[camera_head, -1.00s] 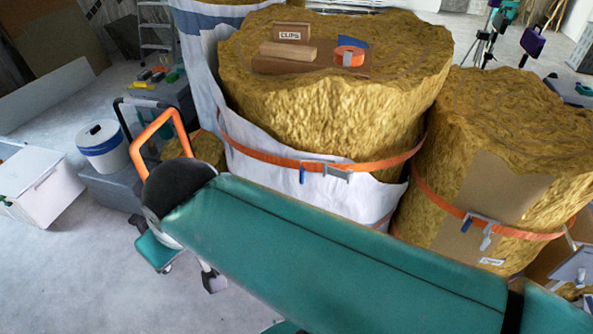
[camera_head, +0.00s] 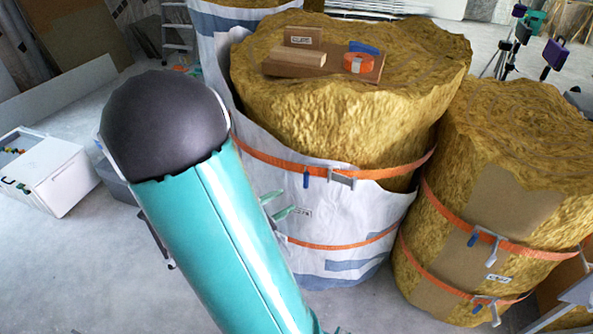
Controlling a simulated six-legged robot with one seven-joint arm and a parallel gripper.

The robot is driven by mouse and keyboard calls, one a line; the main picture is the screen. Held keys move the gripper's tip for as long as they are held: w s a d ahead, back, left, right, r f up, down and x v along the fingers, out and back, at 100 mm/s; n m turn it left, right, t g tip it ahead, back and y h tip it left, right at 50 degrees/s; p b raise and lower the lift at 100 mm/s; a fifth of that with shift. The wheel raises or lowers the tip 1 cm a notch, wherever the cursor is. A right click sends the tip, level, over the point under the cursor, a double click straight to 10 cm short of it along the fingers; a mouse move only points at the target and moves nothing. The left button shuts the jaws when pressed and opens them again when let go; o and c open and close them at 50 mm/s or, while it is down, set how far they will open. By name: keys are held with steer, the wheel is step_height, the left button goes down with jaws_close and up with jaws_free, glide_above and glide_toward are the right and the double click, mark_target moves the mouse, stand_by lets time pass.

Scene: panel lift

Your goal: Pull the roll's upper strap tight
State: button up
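The middle roll (camera_head: 340,110) is yellow wool, partly wrapped in a white sheet (camera_head: 350,215). Its orange upper strap (camera_head: 270,162) runs around it, with a grey buckle (camera_head: 341,178) and a blue tab (camera_head: 306,179) at the front. A lower orange strap (camera_head: 345,245) circles the sheet. The right roll (camera_head: 520,130) also has an upper strap (camera_head: 455,219) with a buckle. My teal arm covers the left front. Two teal fingertips of my gripper (camera_head: 277,205) show past its edge, apart, below the middle roll's upper strap. The rest of my gripper is hidden.
Wooden blocks (camera_head: 295,59) and an orange tape roll (camera_head: 357,63) lie on a board on top of the middle roll. A white box (camera_head: 50,175) stands on the floor at left. A tripod (camera_head: 510,45) stands at back right. Floor at lower left is clear.

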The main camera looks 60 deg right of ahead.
mark_target(305, 176)
steer(key=w+d+f+n+t+h, duration=0.2)
steer(key=d+f+n+t+h, duration=0.15)
steer(key=f+n, duration=0.3)
steer(key=shift+n+t+y, duration=0.45)
steer(key=shift+t, duration=0.1)
steer(key=d, duration=0.9)
steer(key=s+d+r, duration=0.1)
steer(key=d, duration=0.4)
jaws_close()
